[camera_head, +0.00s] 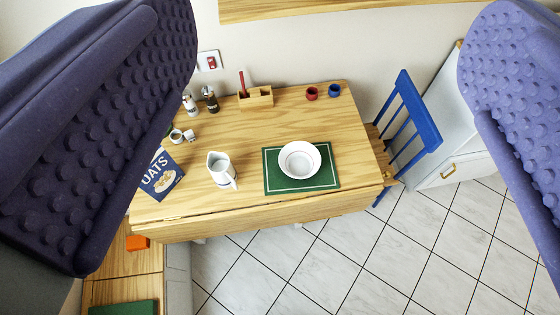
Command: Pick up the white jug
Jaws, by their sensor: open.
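The white jug (222,171) stands upright on the wooden table (295,118), left of its middle and near the front edge. Its mouth faces up, and its handle appears on the lower right side. My gripper (325,165) is open, with its two purple studded fingers large at the left and right of the picture. Nothing is between the fingertips, and the jug is well beyond them, apart from both. The left finger covers part of the table's left end.
A white bowl (299,159) sits on a green placemat (271,180) right of the jug. An oats box (160,176) lies left of it. Shakers (210,98), a wooden caddy (256,97) and two small cups (311,93) stand at the back. A blue chair (416,112) stands right.

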